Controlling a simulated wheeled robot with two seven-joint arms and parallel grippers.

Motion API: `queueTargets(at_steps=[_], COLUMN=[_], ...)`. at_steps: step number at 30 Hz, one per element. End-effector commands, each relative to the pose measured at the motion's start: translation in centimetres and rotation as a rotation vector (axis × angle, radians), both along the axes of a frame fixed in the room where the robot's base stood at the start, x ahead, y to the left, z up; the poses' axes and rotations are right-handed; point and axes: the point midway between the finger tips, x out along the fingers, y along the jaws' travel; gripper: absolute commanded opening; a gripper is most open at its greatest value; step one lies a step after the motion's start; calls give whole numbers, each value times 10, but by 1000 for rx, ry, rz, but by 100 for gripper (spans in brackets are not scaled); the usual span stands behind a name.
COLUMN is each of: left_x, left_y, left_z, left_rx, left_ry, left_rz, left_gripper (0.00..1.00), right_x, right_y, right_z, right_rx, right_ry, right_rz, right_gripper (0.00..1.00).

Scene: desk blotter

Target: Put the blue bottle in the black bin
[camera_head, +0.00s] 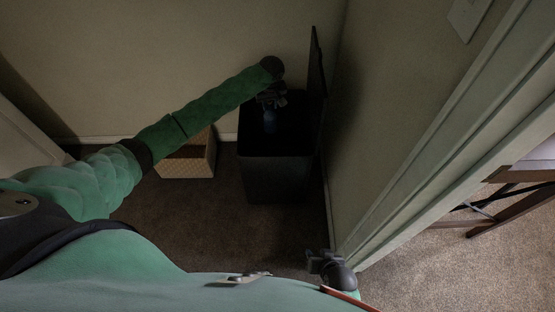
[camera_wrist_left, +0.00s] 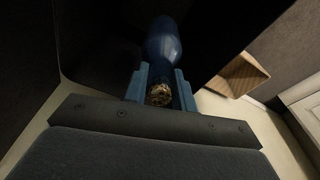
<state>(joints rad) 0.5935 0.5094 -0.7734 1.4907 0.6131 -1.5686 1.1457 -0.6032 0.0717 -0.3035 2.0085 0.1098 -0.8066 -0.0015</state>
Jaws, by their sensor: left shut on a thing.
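The blue bottle (camera_wrist_left: 164,48) is held between the fingers of my left gripper (camera_wrist_left: 160,88), gripped near its capped end, with its body pointing away from the gripper. In the head view the bottle (camera_head: 270,122) shows dimly in the opening of the black bin (camera_head: 277,178), below my left gripper (camera_head: 270,99). The bin stands on the carpet with its lid (camera_head: 317,90) raised upright on the right side. My right gripper (camera_head: 316,262) is low at the bottom right, near the door frame, away from the bin; its fingers are too small and dark to read.
A light wicker basket (camera_head: 190,160) stands on the floor left of the bin, below my left arm. A wall is close behind and to the right of the bin. A white door frame (camera_head: 440,150) and a dark-legged table (camera_head: 510,205) are at the right. Carpet is clear in front of the bin.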

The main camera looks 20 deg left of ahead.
Motion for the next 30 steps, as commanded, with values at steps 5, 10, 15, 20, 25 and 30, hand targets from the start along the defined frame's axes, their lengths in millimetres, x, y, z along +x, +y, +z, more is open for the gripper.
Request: queueTargets(at_steps=[5,10,15,20,25,30], left_x=[0,0,0,0,0,-3], left_y=[0,0,0,0,0,-2], left_z=[0,0,0,0,3,24], left_rx=[0,1,0,0,0,-1], left_ry=[0,-1,0,0,0,-2], left_rz=[0,0,0,0,0,0], left_gripper=[0,0,52,52,52,52], right_x=[0,-1,-1,-1,-1,-1], right_y=[0,1,1,1,0,0], right_z=[-2,-2,-2,-2,-2,-1], right_rx=[1,2,1,1,1,0], right_ry=[-3,-3,-2,-2,-2,0], right_rz=[-1,0,0,0,0,0], right_gripper=[36,36,36,36,36,36])
